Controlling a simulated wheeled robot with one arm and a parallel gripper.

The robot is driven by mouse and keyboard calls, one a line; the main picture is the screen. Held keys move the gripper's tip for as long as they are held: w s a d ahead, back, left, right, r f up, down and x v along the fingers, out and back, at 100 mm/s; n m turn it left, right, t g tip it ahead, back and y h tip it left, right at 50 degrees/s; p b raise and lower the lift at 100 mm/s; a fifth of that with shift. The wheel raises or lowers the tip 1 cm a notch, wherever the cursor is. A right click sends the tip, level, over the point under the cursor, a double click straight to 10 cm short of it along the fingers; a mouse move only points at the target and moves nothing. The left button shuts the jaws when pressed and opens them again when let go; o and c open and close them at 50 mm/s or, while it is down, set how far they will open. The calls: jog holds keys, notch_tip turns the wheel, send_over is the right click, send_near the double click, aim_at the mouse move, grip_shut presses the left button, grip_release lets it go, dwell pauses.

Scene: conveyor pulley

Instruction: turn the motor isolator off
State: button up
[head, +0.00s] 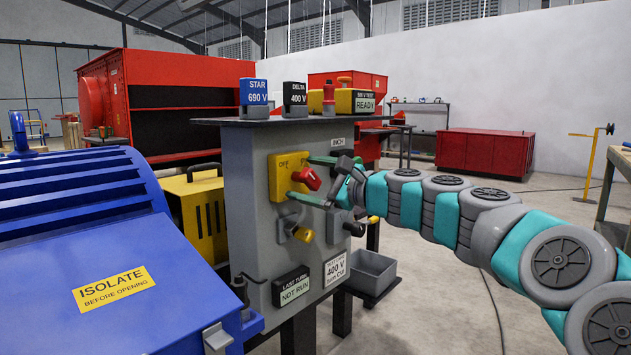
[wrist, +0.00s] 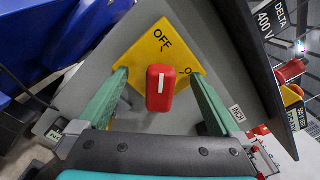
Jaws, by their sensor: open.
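The motor isolator is a red rotary handle (head: 306,178) on a yellow plate (head: 282,172) on the grey control cabinet. In the wrist view the red handle (wrist: 161,95) has a white line running up and down. The word OFF is above it on the yellow plate (wrist: 150,50), and a partly hidden label is to its right. My gripper (head: 300,177) is open, with its green fingers on either side of the handle. In the wrist view my gripper (wrist: 158,76) shows a gap between each finger and the handle. I cannot tell which label the handle points at.
A yellow-and-black lever (head: 301,233) and a dark knob (head: 352,229) sit below the isolator. Labelled blocks, including STAR (head: 254,96) and DELTA (head: 294,98), stand on the cabinet's top ledge. A blue motor housing (head: 100,250) is at left. A grey bin (head: 372,268) is low at right.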

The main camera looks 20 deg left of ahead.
aim_at(314, 180)
jog(key=shift+p+v, duration=0.35)
jog(key=shift+v, duration=3.15)
jog(key=s+d+f+n+g+h, duration=0.25)
jog(key=s+f+n, duration=0.25)
jog(key=s+f, duration=0.35)
jog(key=s+d+f+n+g+h, duration=0.25)
jog(key=s+f+n+h, duration=0.2)
jog(key=s+f, duration=0.4)
jog(key=s+d+f+n+g+h, duration=0.1)
jog(key=s+d+f+h, duration=0.2)
jog(key=s+d+f, duration=0.3)
jog(key=s+d+f+n+g+h, duration=0.1)
jog(key=s+d+f+h, duration=0.2)
jog(key=s+d+f, duration=0.3)
jog(key=s+d+f+n+g+h, duration=0.1)
jog(key=s+d+f+n+h, duration=0.1)
jog(key=s+d+f, duration=0.4)
jog(key=s+d+h, duration=0.1)
jog(key=s+d, duration=0.4)
jog(key=d, duration=0.4)
jog(key=shift+s+d+f+g+h, duration=0.2)
jog(key=shift+s+d+g+h, duration=0.1)
jog(key=shift+s+d+g, duration=0.1)
